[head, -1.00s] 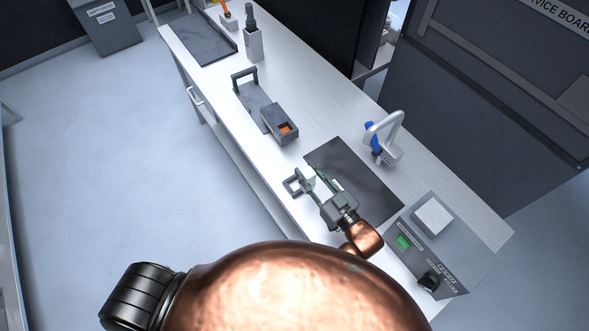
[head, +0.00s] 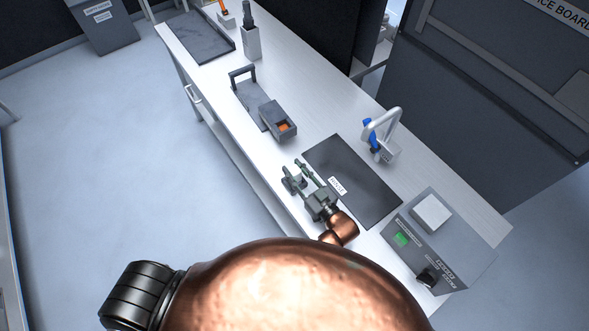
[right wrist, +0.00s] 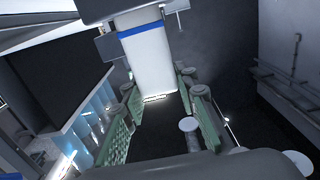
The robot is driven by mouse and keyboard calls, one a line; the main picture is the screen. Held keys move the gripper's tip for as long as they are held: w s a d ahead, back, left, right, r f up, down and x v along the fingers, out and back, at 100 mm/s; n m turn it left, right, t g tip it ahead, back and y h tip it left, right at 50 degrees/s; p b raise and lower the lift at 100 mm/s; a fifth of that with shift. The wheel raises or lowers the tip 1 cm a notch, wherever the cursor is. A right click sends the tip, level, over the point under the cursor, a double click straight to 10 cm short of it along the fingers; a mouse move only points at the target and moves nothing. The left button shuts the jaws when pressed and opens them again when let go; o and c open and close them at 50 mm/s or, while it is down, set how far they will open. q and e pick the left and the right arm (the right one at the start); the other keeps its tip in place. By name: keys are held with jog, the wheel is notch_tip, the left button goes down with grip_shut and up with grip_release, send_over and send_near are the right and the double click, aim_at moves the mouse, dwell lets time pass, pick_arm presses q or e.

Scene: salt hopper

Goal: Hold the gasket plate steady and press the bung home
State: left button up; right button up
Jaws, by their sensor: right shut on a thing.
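My right gripper (head: 304,180) is low over the near edge of the bench, beside the dark mat. It is shut on a small grey piece (head: 291,184) at the bench edge, mostly hidden by the fingers. In the right wrist view the green-padded fingers (right wrist: 160,128) stand on either side of a dark area, with a white blue-banded shape (right wrist: 150,60) beyond. A dark grey base with an upright handle (head: 246,90) carries a block with an orange inset (head: 281,125). I cannot tell for sure which piece is the gasket plate or the bung. My left gripper is out of view.
The dark mat (head: 362,185) bears a white label. A white-and-blue curved fixture (head: 384,135) stands behind it. A grey control box (head: 435,240) with a green button is at the right. A dark tray (head: 200,40) and grey holder (head: 251,43) stand at the far end.

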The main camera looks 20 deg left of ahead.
jog(key=shift+f, duration=0.15)
jog(key=o, duration=1.2)
jog(key=shift+f+b, duration=0.1)
jog(key=shift+b, duration=0.2)
jog(key=v, duration=0.7)
jog(key=shift+s+d+b, duration=0.25)
jog(key=shift+s+b, duration=0.05)
jog(key=shift+s, duration=0.05)
jog(key=shift+s+f, duration=0.1)
jog(key=shift+f, duration=0.05)
